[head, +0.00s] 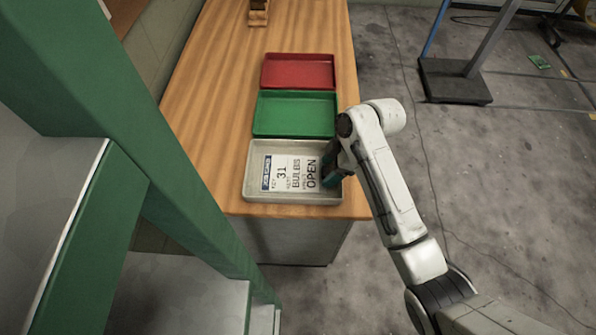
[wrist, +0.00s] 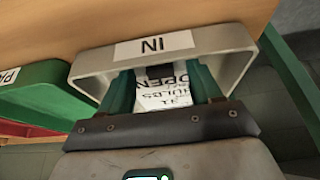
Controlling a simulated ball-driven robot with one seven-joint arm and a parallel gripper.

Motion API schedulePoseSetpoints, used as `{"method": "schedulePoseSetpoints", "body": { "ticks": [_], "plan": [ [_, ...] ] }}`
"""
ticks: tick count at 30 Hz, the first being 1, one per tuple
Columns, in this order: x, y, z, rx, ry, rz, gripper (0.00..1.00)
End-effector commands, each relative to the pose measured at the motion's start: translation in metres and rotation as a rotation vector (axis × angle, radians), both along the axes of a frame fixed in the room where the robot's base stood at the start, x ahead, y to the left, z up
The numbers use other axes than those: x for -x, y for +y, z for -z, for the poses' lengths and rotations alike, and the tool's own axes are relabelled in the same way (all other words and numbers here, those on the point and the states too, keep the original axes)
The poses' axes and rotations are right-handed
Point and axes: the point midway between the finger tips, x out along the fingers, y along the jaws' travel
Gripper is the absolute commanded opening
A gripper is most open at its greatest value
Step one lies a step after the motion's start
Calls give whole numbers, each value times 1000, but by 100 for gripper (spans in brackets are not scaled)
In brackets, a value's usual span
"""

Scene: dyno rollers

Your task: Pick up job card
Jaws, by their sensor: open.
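The job card (head: 283,173) is a white card with a blue band, reading "31", "BULBS" and "OPEN". It lies in the pale grey tray (head: 258,150) at the near end of the wooden bench. My gripper (head: 331,167) is at the card's right end, over the tray's right side. In the wrist view my gripper (wrist: 165,78) has its two green fingers apart, with part of the card (wrist: 165,95) showing between them. The tray (wrist: 240,68) bears an "IN" label there. I cannot tell whether the fingers touch the card.
A green tray (head: 295,113) and a red tray (head: 298,70) stand in a row behind the grey one on the bench (head: 210,110). A green frame (head: 150,140) rises at the left. A dark stand base (head: 453,82) is on the floor at right.

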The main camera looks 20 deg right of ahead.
Motion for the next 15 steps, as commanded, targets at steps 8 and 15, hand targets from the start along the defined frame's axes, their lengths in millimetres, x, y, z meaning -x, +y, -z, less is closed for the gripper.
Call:
{"method": "schedulePoseSetpoints", "body": {
  "ticks": [8, 15],
  "plan": [
    [0, 1, 1, 0, -1, -1, 59],
    [0, 0, 1, 0, -1, -1, 36]
  ]
}}
